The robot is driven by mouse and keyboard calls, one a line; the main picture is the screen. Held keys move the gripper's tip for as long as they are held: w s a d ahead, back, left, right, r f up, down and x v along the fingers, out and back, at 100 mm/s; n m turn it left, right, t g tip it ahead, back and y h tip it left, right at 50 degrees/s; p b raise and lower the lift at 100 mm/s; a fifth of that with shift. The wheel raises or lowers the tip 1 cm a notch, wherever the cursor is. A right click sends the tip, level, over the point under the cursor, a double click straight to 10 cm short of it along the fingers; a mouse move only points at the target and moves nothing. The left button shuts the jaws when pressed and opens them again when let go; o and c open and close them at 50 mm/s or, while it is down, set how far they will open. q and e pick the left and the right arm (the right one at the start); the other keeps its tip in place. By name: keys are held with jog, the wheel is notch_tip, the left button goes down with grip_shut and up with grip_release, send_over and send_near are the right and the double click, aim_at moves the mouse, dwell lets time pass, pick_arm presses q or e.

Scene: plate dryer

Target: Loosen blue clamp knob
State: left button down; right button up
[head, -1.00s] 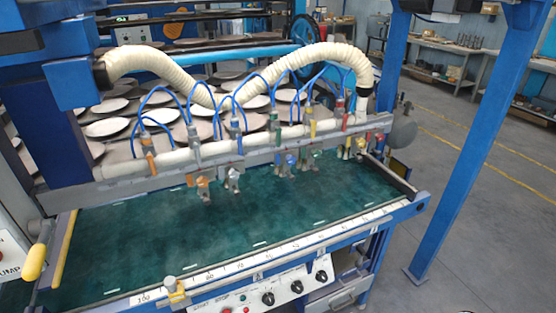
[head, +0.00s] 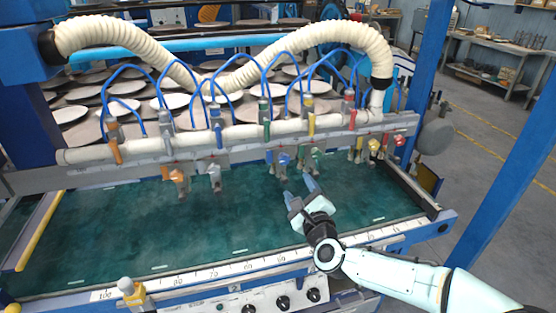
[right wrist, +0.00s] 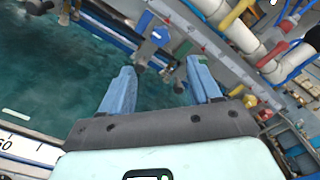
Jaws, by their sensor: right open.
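The blue clamp knob (head: 284,159) hangs on the grey rail above the green bed, right of the middle in the head view. It also shows in the right wrist view (right wrist: 160,36), beyond the fingertips. My right gripper (head: 299,187) is open and empty, over the green bed, below and in front of the blue knob and apart from it. In the right wrist view its two blue fingers (right wrist: 160,72) are spread wide. My left gripper is not in view.
A green knob (head: 317,158) hangs just right of the blue one, with yellow (head: 374,145) and red (head: 399,140) knobs farther right. Orange (head: 178,177) and grey (head: 214,173) knobs hang to the left. Blue hoses loop above the rail. The green bed (head: 110,230) is clear.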

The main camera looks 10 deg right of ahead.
aim_at(284, 160)
jog(key=w+p, duration=0.1)
jog(key=w, duration=0.3)
jog(key=w+p, duration=0.1)
jog(key=w, duration=0.3)
jog(key=w+p, duration=0.1)
jog(key=w, duration=0.3)
jog(key=shift+w+a+r+p, duration=0.15)
jog(key=shift+a+r+p, duration=0.15)
jog(key=shift+a+p, duration=0.1)
jog(key=shift+w+f, duration=0.1)
jog(key=shift+w, duration=0.4)
jog(key=c, duration=1)
